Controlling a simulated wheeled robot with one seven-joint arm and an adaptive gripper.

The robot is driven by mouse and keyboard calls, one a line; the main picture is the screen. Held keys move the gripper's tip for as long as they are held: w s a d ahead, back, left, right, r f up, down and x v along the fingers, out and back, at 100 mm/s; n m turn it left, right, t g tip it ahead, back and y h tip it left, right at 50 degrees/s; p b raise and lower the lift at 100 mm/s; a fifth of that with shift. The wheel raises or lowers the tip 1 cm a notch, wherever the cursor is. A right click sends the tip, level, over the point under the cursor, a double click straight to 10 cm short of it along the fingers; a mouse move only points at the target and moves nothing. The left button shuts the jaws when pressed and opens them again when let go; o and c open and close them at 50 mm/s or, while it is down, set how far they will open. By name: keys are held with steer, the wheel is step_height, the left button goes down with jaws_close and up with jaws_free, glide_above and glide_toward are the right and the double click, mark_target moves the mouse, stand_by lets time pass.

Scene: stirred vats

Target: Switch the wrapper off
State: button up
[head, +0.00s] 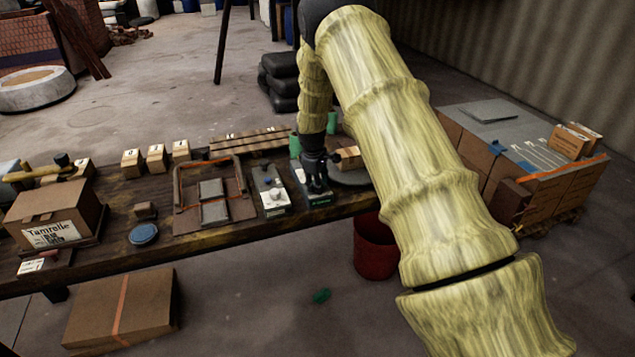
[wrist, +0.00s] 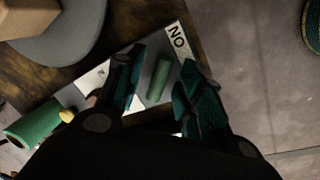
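The wrapper's grey turntable (head: 350,177) stands at the right end of the bench with a cardboard box (head: 348,158) on it. In the wrist view the turntable (wrist: 75,40) is at the upper left. A green switch lever (wrist: 158,80) lies between my fingertips, with gaps visible to both fingers. My gripper (wrist: 162,62) is open and points down at the plate. In the head view my gripper (head: 318,187) is over the bench's front edge and hides most of the plate.
A panel with a white knob (head: 276,196) is just left of my gripper. Green rolls (head: 331,122) stand behind it. A framed tray (head: 213,195), a blue disc (head: 144,233) and a labelled carton (head: 52,217) are further left. A red bin (head: 376,250) stands below the bench's right end.

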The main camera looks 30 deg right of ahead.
jaws_close()
steer(key=shift+m, duration=0.4)
steer(key=m, duration=0.3)
steer(key=shift+w+m+g, duration=0.1)
steer(key=shift+m+g, duration=0.3)
steer(key=m+g, duration=0.1)
steer(key=m, duration=0.3)
steer(key=shift+a+m, duration=0.1)
steer(key=shift+m, duration=0.2)
steer(key=m, duration=0.4)
steer(key=shift+w+g, duration=0.15)
steer(key=shift+g, duration=0.25)
steer(key=m, duration=0.4)
steer(key=shift+y, duration=0.3)
steer(key=shift+m+g, duration=0.3)
steer(key=shift+m, duration=0.1)
